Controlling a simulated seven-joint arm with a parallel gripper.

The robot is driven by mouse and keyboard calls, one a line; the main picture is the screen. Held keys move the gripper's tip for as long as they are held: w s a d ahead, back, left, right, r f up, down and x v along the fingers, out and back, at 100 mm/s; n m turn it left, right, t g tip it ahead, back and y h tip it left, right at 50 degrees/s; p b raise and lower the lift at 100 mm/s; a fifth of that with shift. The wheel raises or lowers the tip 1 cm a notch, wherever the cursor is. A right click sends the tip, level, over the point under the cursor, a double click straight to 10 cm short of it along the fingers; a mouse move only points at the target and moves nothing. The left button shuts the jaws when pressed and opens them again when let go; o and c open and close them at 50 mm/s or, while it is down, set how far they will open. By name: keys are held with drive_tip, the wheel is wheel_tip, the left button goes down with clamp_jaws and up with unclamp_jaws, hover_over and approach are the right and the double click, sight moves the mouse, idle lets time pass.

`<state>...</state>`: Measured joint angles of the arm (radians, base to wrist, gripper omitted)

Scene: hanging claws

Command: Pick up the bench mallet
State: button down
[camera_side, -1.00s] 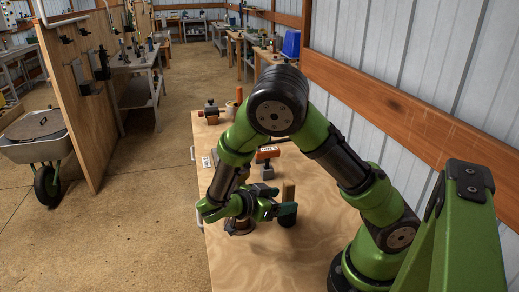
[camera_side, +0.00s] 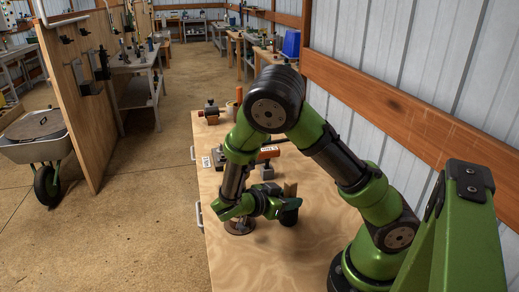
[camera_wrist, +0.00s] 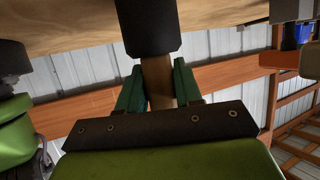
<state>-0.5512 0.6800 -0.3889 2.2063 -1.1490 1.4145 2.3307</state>
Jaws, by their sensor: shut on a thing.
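The bench mallet has a black head (camera_side: 289,215) and a wooden handle (camera_side: 290,188) that points up with a slight tilt in the side view. In the wrist view, the black head (camera_wrist: 149,28) is at the top and the handle (camera_wrist: 160,85) runs down between my green fingers. My gripper (camera_wrist: 160,90) is shut on the handle, with a finger on each side. In the side view, my gripper (camera_side: 277,206) lies level at the mallet, its fingers partly hidden. Whether the head touches the bench is hard to tell.
A round brown-and-grey piece (camera_side: 240,226) stands on the bench below my wrist. An orange-topped tool (camera_side: 267,154) and other tools stand farther back. The wooden bench top (camera_side: 265,265) is clear at the front. A corrugated wall with an orange-brown rail (camera_side: 400,115) runs along the right.

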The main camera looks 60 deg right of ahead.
drive_tip(key=shift+r, duration=0.1)
idle(0.3)
drive_tip(key=shift+r, duration=0.25)
drive_tip(key=w+a, duration=0.4)
drive_tip(key=a, duration=0.6)
drive_tip(key=w+a, duration=0.4)
drive_tip(key=a, duration=0.5)
drive_tip(key=w+a, duration=0.4)
drive_tip(key=a, duration=0.6)
drive_tip(key=shift+w+a, duration=0.15)
drive_tip(key=shift+a, duration=0.15)
drive_tip(key=c, duration=1.4)
unclamp_jaws()
clamp_jaws()
